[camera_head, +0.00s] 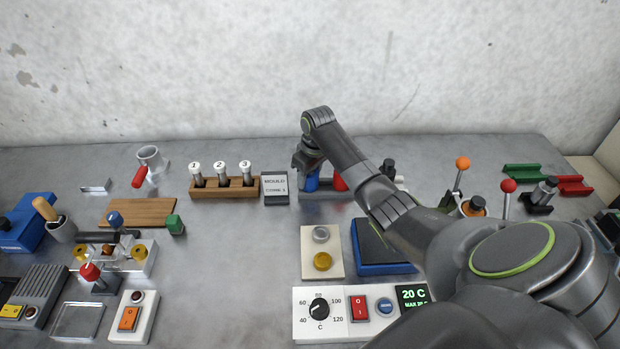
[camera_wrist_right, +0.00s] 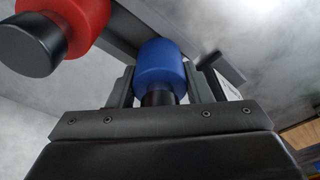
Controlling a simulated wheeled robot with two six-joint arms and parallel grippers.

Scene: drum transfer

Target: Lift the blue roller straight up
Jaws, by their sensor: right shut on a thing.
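The blue roller (camera_head: 312,182) stands at the back of the table in a grey rack (camera_head: 331,195), seen in the head view just under my right gripper. The right wrist view shows the blue roller (camera_wrist_right: 161,68) close up, between the fingers of my right gripper (camera_wrist_right: 160,90). The right gripper (camera_head: 308,160) is shut on it at its dark end. Whether the roller's lower end is clear of the rack cannot be told. My left gripper is in neither view.
A red roller (camera_head: 340,181) stands right beside the blue one; it also shows in the wrist view (camera_wrist_right: 75,15). A "MOULD CORE 1" sign (camera_head: 275,186) and a wooden holder (camera_head: 224,190) with numbered pieces stand to the left.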

